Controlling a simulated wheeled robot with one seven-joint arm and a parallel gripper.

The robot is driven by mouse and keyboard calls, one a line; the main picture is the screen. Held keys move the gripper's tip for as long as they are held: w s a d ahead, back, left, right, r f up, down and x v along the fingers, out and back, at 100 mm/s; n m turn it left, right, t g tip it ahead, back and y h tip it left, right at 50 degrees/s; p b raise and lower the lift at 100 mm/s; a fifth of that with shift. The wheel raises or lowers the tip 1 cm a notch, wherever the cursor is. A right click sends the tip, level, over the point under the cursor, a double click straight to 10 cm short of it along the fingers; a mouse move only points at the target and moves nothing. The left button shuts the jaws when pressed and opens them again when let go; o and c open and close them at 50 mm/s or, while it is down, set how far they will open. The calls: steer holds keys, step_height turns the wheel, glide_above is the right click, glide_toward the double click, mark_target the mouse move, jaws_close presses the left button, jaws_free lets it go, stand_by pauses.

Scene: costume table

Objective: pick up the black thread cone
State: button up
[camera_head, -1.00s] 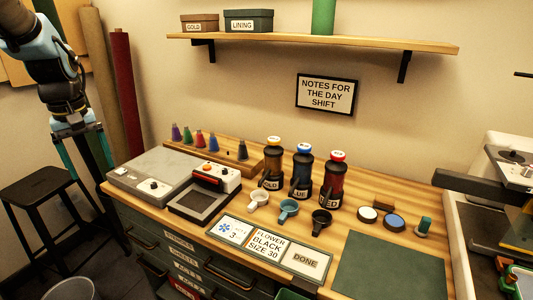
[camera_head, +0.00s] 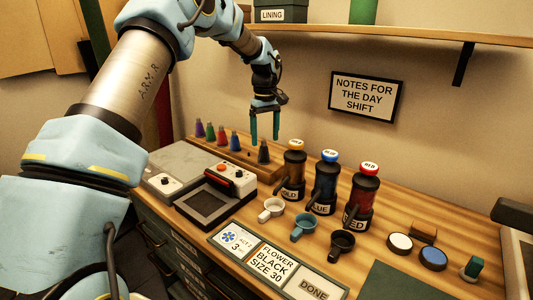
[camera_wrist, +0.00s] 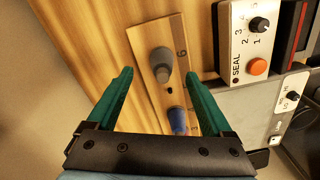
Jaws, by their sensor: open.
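The black thread cone (camera_head: 264,152) stands upright at the right end of a wooden rack (camera_head: 276,171), by the number 6. In the wrist view the cone (camera_wrist: 161,63) looks dark grey and lies between the fingertip lines, a little beyond them. My gripper (camera_head: 264,138) is open and empty, pointing down just above the cone. In the wrist view my gripper (camera_wrist: 158,75) has one green finger on each side of the cone. I see no contact.
Purple, green, red and blue cones (camera_head: 235,142) stand left on the rack, with a bare peg (camera_head: 249,154) beside the black cone. The grey sealing machine (camera_head: 215,190) is in front. Several bottles, including the gold one (camera_head: 293,165), stand close on the right. The shelf (camera_head: 400,34) is above.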

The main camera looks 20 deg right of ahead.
mark_target(264, 146)
steer(key=shift+w+a+f+p, duration=0.1)
steer(key=shift+f+p, duration=0.45)
steer(key=shift+f, duration=0.95)
steer(key=shift+a+f+p, duration=0.1)
steer(key=shift+f+p, duration=0.4)
steer(key=shift+f, duration=1)
steer(key=shift+c, duration=0.4)
jaws_close()
